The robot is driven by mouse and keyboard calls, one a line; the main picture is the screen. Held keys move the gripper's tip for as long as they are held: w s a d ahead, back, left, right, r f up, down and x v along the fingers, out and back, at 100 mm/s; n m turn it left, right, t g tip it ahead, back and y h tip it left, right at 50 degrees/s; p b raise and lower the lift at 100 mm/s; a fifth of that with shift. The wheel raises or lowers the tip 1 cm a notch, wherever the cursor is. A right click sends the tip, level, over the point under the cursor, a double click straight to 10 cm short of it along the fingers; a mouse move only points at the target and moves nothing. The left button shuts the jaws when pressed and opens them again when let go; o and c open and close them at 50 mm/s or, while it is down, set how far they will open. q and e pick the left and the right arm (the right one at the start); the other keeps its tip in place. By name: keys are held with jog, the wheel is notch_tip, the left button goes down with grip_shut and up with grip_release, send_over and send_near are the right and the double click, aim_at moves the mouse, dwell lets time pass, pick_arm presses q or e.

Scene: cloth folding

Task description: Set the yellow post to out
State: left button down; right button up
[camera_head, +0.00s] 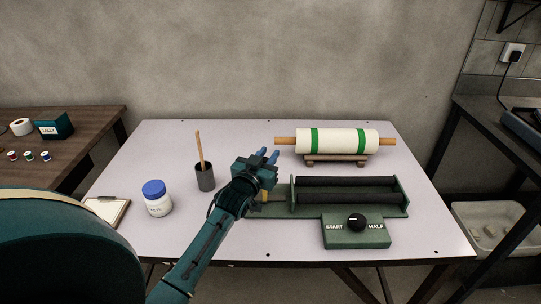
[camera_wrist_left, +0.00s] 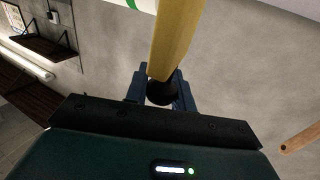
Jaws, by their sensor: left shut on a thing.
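The yellow post (camera_head: 264,196) shows in part at the left end of the green roller machine (camera_head: 399,198), just below my left gripper. In the left wrist view the yellow post (camera_wrist_left: 175,42) runs up from a black round end between the blue fingers. My left gripper (camera_head: 268,156) is shut on it; the left wrist view shows the fingers (camera_wrist_left: 162,90) at both sides of the black end. The gripper hides much of the post in the head view, so I cannot tell its exact setting. My right gripper is in neither view.
The machine has two black rollers (camera_head: 345,182) and a black dial (camera_head: 356,222) between START and HALF. A white roll with green bands (camera_head: 338,140) lies on a wooden stand behind. The table's back left (camera_head: 160,140) is clear.

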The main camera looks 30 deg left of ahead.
pick_arm(q)
jog(key=s+a, duration=0.2)
jog(key=a, duration=0.1)
jog(key=shift+a+p, duration=0.25)
jog(key=shift+p, duration=0.15)
jog(key=c, duration=1.2)
grip_release()
jog(key=shift+s+a, duration=0.1)
jog(key=shift+s, duration=0.1)
jog(key=s, duration=0.4)
jog(key=s+d, duration=0.1)
jog(key=s, duration=0.3)
jog(key=s+d, duration=0.1)
jog(key=s, duration=0.3)
jog(key=shift+s+d, duration=0.1)
jog(key=shift+s, duration=0.3)
